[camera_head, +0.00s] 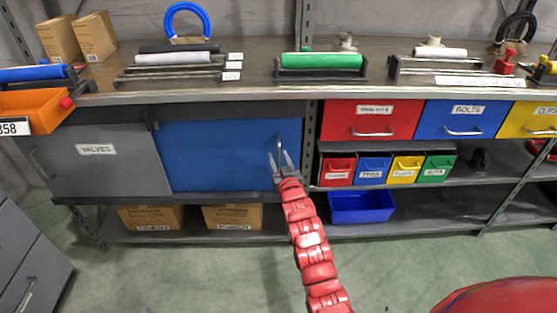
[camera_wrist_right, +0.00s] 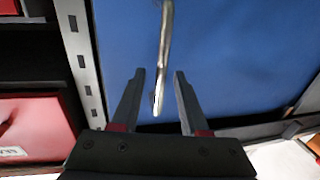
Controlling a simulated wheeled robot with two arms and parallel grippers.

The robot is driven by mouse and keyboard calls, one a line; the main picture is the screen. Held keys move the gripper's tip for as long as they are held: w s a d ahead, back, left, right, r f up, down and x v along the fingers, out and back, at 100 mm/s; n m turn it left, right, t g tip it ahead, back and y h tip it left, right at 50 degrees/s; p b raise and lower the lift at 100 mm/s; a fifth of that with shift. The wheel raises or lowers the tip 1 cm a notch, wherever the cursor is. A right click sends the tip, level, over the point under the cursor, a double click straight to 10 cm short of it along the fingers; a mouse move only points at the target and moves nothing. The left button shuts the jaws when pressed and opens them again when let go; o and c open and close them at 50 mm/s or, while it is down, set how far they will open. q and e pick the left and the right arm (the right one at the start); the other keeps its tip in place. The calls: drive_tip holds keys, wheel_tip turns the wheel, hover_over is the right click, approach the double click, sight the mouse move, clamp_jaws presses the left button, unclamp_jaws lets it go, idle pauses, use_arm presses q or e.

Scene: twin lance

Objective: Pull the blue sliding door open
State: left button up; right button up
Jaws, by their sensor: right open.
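The blue sliding door (camera_head: 225,155) is a flat panel under the workbench, beside a grey door (camera_head: 110,165) labelled VALVES. A vertical metal handle (camera_head: 279,148) sits near the blue door's right edge. In the right wrist view, the blue door (camera_wrist_right: 225,60) fills the background and the handle (camera_wrist_right: 163,50) hangs down, its lower end between the finger lines. My right gripper (camera_head: 284,160) is open at the handle's lower part. In the wrist view the right gripper's fingers (camera_wrist_right: 158,75) stand on either side of the handle, apart from it. My left gripper is not in view.
Right of the door are a metal upright (camera_head: 309,145), a red drawer (camera_head: 368,119), a blue drawer (camera_head: 462,118) and small bins. Below are cardboard boxes (camera_head: 232,217) and a blue open bin (camera_head: 361,207). Rollers lie on the benchtop (camera_head: 255,80).

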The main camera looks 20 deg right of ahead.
drive_tip(key=shift+w, duration=0.2)
drive_tip(key=shift+c, duration=0.2)
clamp_jaws()
idle(1.2)
